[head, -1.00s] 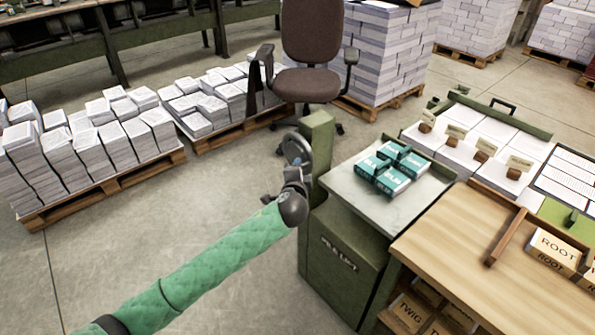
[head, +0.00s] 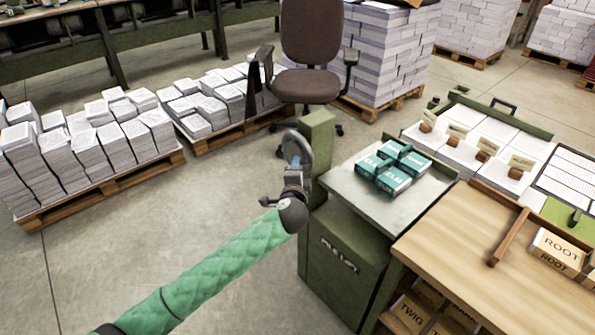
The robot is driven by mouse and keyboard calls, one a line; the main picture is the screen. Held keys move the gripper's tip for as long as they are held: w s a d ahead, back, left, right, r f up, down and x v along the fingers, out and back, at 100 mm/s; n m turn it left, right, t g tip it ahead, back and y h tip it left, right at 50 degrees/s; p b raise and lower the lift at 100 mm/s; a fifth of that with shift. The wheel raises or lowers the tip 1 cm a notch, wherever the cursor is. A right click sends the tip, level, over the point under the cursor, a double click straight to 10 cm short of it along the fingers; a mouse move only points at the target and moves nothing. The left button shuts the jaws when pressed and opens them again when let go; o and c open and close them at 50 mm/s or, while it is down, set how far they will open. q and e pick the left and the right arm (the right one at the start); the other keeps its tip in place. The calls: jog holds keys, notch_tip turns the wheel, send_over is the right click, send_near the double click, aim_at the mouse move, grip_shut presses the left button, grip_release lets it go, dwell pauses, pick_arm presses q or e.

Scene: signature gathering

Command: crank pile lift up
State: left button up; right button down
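The green pile lift (head: 345,262) stands right of centre, with a square post (head: 318,150) at its back left. A round grey crank wheel (head: 297,148) is on the left side of the post. My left gripper (head: 294,172) is at the lower part of the wheel; its fingers are small and partly hidden, so I cannot tell whether they are shut on the crank handle. On the lift's pale top (head: 375,205) sit several teal-wrapped blocks (head: 394,167), one marked ELM. My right gripper is not in view.
A wooden bench (head: 480,265) with a divider and ROOT blocks (head: 558,250) adjoins the lift on the right. An office chair (head: 312,75) stands behind the post. Pallets of paper stacks (head: 95,145) lie left. The floor between is clear.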

pick_arm(q)
jog(key=shift+r, duration=0.1)
jog(key=shift+s, duration=0.55)
jog(key=s+a+b, duration=0.1)
jog(key=s, duration=0.5)
jog(key=shift+s+r, duration=0.3)
jog(key=shift+r, duration=0.1)
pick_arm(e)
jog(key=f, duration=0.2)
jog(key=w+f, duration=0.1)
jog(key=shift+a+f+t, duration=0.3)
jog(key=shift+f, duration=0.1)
pick_arm(q)
jog(key=shift+a, duration=0.15)
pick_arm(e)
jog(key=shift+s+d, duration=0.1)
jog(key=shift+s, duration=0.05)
